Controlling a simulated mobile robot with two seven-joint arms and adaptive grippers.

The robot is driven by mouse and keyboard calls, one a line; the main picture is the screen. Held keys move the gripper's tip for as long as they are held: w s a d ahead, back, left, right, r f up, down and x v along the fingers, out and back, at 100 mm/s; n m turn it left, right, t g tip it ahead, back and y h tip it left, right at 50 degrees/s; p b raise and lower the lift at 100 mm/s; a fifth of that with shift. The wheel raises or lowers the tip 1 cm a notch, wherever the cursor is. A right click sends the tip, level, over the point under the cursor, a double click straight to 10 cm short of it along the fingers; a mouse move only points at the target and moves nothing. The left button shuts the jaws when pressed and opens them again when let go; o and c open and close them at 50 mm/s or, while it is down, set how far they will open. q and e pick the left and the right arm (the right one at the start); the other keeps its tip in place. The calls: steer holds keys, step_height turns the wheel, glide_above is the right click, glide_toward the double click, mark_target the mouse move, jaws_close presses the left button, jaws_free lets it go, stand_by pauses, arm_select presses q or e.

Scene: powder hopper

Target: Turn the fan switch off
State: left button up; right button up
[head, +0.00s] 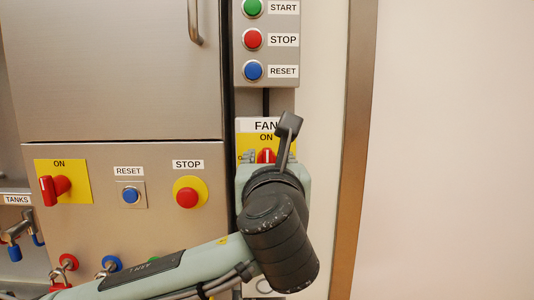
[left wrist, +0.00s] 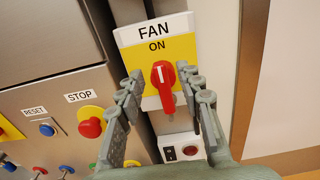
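The fan switch is a red rotary knob (left wrist: 163,82) on a yellow plate (left wrist: 184,48) under a white FAN label (left wrist: 153,31). Its white mark points up toward ON. In the head view the knob (head: 265,156) is partly hidden by my left arm. My left gripper (left wrist: 163,88) is open, with one finger on each side of the knob. A gap shows between each finger and the knob; whether the fingers reach its depth I cannot tell. The lower part of the plate is partly hidden. My right gripper is in neither view.
Left of the switch, a steel cabinet carries a red ON knob (head: 56,187), a blue RESET button (head: 131,195) and a red STOP button (head: 187,192). Above is a START/STOP/RESET box (head: 268,55). Below the switch is a small white box (left wrist: 182,148). Bare wall lies to the right.

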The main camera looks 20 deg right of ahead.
mark_target(268, 156)
arm_select(q)
steer(key=shift+x, duration=2)
steer(key=shift+f, duration=0.1)
jaws_close()
